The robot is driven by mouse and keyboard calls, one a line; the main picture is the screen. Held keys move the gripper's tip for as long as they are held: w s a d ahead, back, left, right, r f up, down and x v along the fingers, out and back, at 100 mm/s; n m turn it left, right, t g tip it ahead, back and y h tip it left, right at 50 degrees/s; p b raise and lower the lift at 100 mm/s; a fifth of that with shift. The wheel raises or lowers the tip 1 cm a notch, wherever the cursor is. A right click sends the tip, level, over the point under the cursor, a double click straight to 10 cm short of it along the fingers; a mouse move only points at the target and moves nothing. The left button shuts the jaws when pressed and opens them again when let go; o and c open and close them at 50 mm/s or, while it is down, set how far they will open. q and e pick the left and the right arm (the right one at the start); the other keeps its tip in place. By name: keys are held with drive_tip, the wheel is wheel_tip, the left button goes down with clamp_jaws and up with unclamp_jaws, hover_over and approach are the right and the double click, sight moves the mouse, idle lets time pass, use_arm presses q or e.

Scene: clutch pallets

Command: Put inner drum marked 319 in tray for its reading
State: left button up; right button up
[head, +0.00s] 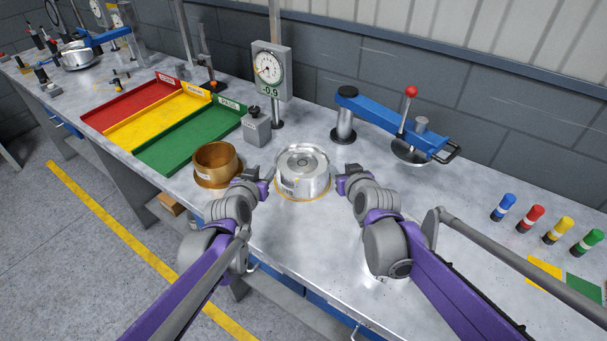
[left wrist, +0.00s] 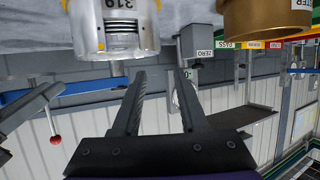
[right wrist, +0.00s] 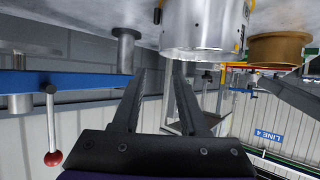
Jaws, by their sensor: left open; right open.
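The silver inner drum marked 319 (head: 303,168) stands upright on a yellow ring mark on the bench; its 319 label shows upside down in the left wrist view (left wrist: 118,30). My left gripper (head: 268,178) is open just left of the drum. My right gripper (head: 340,180) is open just right of it. Neither is shut on the drum; I cannot tell if a finger touches it. The gauge (head: 269,70) behind shows -0.9. The red tray (head: 128,104), yellow tray (head: 155,117) and green tray (head: 190,135) lie side by side at left; the green one is labelled PASS.
A brown ring (head: 217,160) stands left of the drum, close to my left arm. A grey ZERO block (head: 256,127) sits behind it. A blue lever arm (head: 385,117) with a red knob stands back right. Several coloured markers (head: 531,217) stand at right. The trays look empty.

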sight(276, 157)
use_arm(q)
drive_tip(key=shift+w, duration=0.15)
use_arm(e)
drive_tip(key=shift+w, duration=0.1)
use_arm(q)
drive_tip(key=x, duration=1)
drive_tip(key=shift+w+f, duration=0.2)
drive_tip(key=shift+f, duration=0.05)
use_arm(e)
drive_tip(key=x, duration=1)
drive_tip(key=shift+w+f, duration=0.2)
drive_tip(key=shift+w, duration=0.05)
use_arm(q)
clamp_jaws()
use_arm(e)
clamp_jaws()
drive_tip(key=shift+d, duration=0.1)
use_arm(q)
drive_tip(key=shift+a, duration=0.1)
use_arm(e)
drive_tip(key=shift+r, duration=0.1)
